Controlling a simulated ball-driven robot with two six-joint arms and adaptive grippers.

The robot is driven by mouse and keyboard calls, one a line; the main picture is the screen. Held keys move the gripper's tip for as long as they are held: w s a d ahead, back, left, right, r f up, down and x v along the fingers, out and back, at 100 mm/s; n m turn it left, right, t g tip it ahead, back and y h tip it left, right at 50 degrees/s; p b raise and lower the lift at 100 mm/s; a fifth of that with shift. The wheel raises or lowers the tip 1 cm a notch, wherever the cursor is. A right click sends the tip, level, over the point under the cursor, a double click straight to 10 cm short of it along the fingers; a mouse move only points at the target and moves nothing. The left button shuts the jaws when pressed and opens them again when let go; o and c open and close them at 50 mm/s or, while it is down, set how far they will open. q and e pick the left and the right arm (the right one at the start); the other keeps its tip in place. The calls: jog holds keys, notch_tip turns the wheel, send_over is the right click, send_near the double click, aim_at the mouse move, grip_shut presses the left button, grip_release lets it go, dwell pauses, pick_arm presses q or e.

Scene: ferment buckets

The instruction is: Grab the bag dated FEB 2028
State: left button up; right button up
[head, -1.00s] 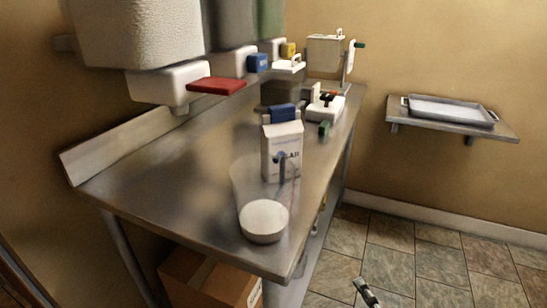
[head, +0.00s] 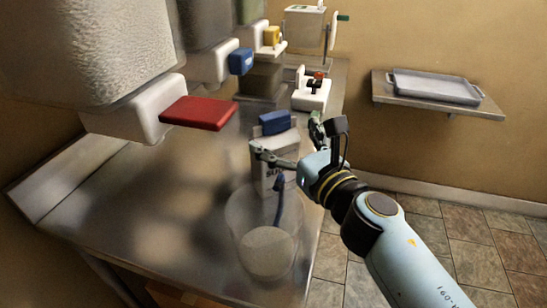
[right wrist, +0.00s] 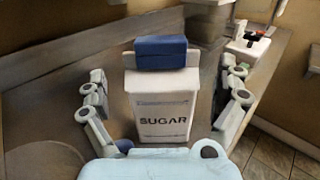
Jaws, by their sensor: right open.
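A white bag (head: 283,145) with a blue block-shaped clip (head: 274,122) on top stands upright on the steel table behind a clear tub. In the right wrist view the bag (right wrist: 163,105) faces me and reads SUGAR; I can read no date on it. My right gripper (head: 287,138) is open, with one finger on each side of the bag. In the right wrist view its fingers (right wrist: 167,80) stand apart from the bag's sides, with gaps showing. The bag's lower part is partly hidden by the gripper and tub. My left gripper is not in view.
The clear tub (head: 240,215), with white contents (head: 267,252) and a blue handle in it, stands just in front of the bag. Dispensers with red (head: 198,112) and blue (head: 241,61) levers overhang the table's left. A tray (head: 435,86) rests on a wall shelf at right.

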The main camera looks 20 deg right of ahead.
aim_at(278, 129)
jog(key=w, duration=0.5)
jog(key=shift+w+a, duration=0.1)
jog(key=shift+a, duration=0.3)
jog(key=shift+c, duration=0.3)
jog(key=c, duration=1.4)
